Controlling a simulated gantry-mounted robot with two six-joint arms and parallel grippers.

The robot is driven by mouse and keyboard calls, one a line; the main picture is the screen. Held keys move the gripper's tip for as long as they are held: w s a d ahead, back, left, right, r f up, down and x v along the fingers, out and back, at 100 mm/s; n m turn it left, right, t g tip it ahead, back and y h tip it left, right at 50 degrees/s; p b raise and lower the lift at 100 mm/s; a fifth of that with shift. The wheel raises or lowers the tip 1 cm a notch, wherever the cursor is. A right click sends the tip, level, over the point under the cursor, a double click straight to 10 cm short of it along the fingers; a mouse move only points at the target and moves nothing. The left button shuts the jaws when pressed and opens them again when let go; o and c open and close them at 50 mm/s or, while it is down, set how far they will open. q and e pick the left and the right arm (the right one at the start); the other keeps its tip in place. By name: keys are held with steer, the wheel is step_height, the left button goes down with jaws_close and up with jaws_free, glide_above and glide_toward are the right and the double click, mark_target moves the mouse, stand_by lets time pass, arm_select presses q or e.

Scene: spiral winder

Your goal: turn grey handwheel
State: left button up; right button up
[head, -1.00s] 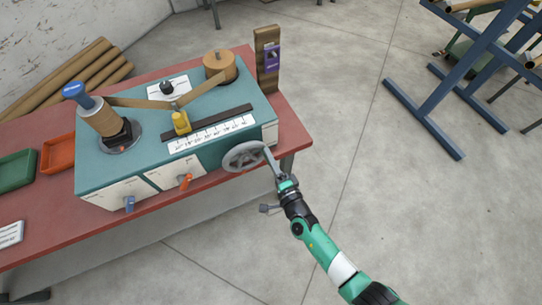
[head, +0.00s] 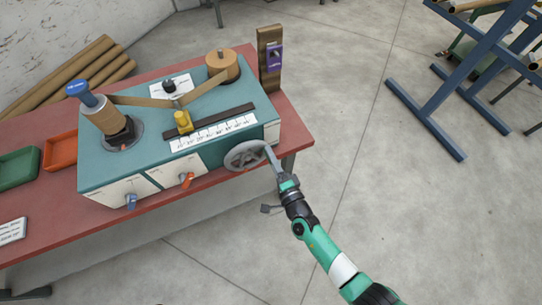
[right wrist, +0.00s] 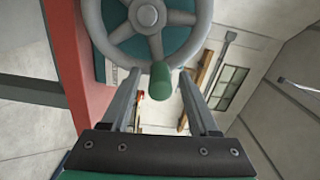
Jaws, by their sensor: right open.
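The grey handwheel (head: 244,156) is on the front right side of the teal winder machine (head: 112,172). In the right wrist view the spoked wheel (right wrist: 152,17) fills the top, with a green handle (right wrist: 160,81) sticking out from its lower rim. My right gripper (head: 269,149) is at the right edge of the wheel. In the right wrist view its two fingers (right wrist: 158,91) are open, one on each side of the green handle, with gaps showing to both. My left gripper is not in view.
The machine stands on a red-topped table (head: 291,128). An orange tray (head: 62,152) and a green tray (head: 18,172) lie at its left. An orange lever (head: 187,180) and a blue lever (head: 131,200) stick out from the machine's front. The floor at right is clear up to a blue rack (head: 428,108).

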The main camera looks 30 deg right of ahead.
steer(key=s+p, duration=0.3)
steer(key=s, duration=0.8)
steer(key=shift+s+a, duration=0.2)
steer(key=shift+a, duration=0.05)
